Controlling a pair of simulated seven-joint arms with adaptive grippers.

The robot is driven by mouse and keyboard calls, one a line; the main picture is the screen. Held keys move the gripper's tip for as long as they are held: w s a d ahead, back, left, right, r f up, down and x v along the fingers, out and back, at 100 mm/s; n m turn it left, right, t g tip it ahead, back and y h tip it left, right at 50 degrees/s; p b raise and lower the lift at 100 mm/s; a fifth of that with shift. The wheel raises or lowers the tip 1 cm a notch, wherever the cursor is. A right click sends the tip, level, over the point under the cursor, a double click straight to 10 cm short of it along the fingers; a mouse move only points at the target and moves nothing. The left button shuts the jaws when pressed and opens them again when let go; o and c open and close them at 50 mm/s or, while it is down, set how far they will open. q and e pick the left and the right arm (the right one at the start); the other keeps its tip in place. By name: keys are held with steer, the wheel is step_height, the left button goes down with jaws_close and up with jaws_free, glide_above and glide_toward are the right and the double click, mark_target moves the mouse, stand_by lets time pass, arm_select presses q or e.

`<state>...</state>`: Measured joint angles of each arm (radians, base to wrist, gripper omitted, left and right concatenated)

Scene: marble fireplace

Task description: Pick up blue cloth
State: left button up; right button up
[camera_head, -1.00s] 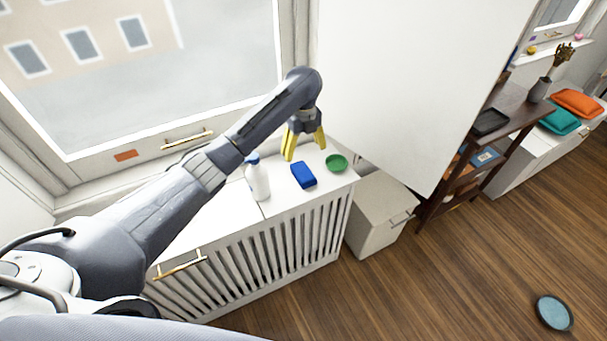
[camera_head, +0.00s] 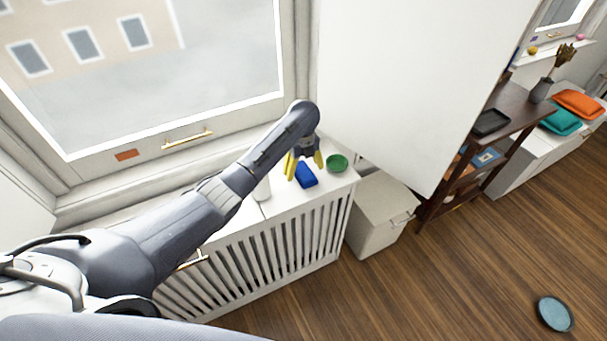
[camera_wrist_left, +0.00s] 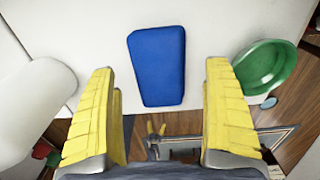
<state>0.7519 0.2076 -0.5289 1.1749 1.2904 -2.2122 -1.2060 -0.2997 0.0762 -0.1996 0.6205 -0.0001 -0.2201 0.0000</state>
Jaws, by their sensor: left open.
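The blue cloth (camera_head: 306,176) is a folded, block-like rectangle lying on the white radiator cover's top. In the left wrist view the blue cloth (camera_wrist_left: 157,66) lies between and beyond the fingertips, with bare white surface around it. My left gripper (camera_head: 304,168) is open, its yellow fingers pointing down over the cloth in the head view. In the left wrist view its two yellow fingers (camera_wrist_left: 160,75) stand wide apart and hold nothing. I cannot tell the exact gap between fingertips and cloth. My right gripper is not in view.
A green bowl (camera_head: 337,162) stands close right of the cloth, and a white bottle (camera_head: 262,189) stands left, partly hidden by my arm. The radiator cover's slatted front edge (camera_head: 297,240) is near. A white box (camera_head: 376,222) stands on the floor beside it.

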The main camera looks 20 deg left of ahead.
mark_target(303, 171)
arm_select(q)
steer(key=shift+f, duration=0.75)
steer(key=c, duration=1.2)
steer(key=shift+r, duration=0.1)
step_height(303, 171, up, 20)
